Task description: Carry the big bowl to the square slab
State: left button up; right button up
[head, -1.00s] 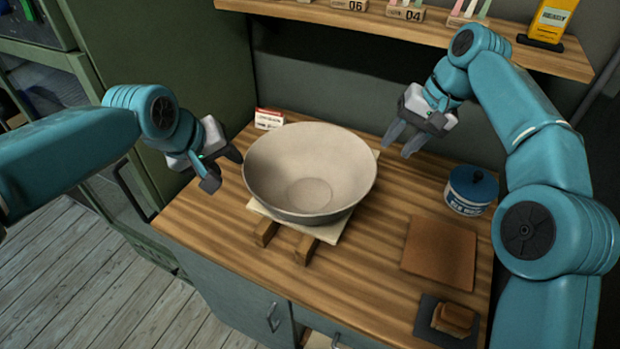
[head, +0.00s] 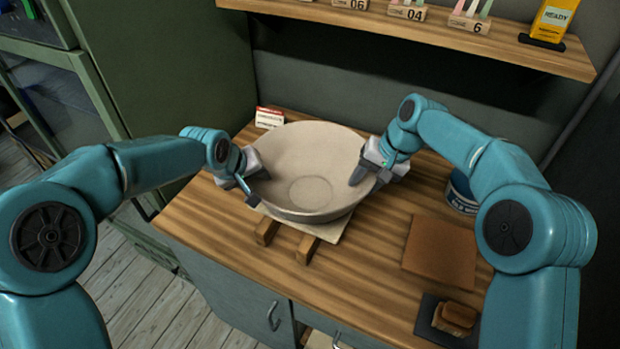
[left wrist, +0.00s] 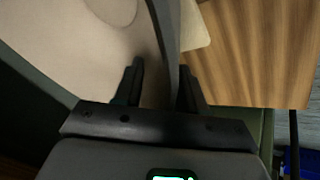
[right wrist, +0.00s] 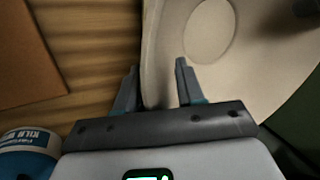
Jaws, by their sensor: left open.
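The big pale bowl (head: 310,150) stands upright on a pale board (head: 335,234) laid over two wooden battens. My left gripper (head: 258,190) is at the bowl's left rim, with its open fingers on either side of the wall; the left wrist view shows the wall (left wrist: 166,45) between them. My right gripper (head: 364,176) is at the right rim, one finger inside the bowl. The right wrist view shows its fingers apart (right wrist: 158,80), with the rim between them. A flat brown square slab (head: 440,250) lies bare on the bench to the right.
A blue and white tin (head: 460,192) stands behind the slab, partly hidden by my right arm. A small card (head: 269,118) stands behind the bowl. A shelf (head: 440,38) runs above the bench.

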pick_arm(q)
jog(key=shift+w+f, duration=0.1)
jog(key=shift+w, duration=0.05)
pick_arm(e)
jog(key=shift+w+f, duration=0.1)
pick_arm(q)
jog(key=shift+d, duration=0.15)
pick_arm(e)
jog(key=shift+d, duration=0.15)
pick_arm(q)
jog(key=shift+s+r, duration=0.25)
jog(key=shift+s, duration=0.1)
grip_shut()
pick_arm(e)
jog(key=shift+s+r, duration=0.2)
jog(key=shift+s, duration=0.1)
grip_shut()
pick_arm(q)
jog(key=shift+w, duration=0.1)
pick_arm(e)
jog(key=shift+w, duration=0.1)
pick_arm(q)
jog(key=shift+f, duration=0.1)
pick_arm(e)
jog(key=shift+f, duration=0.2)
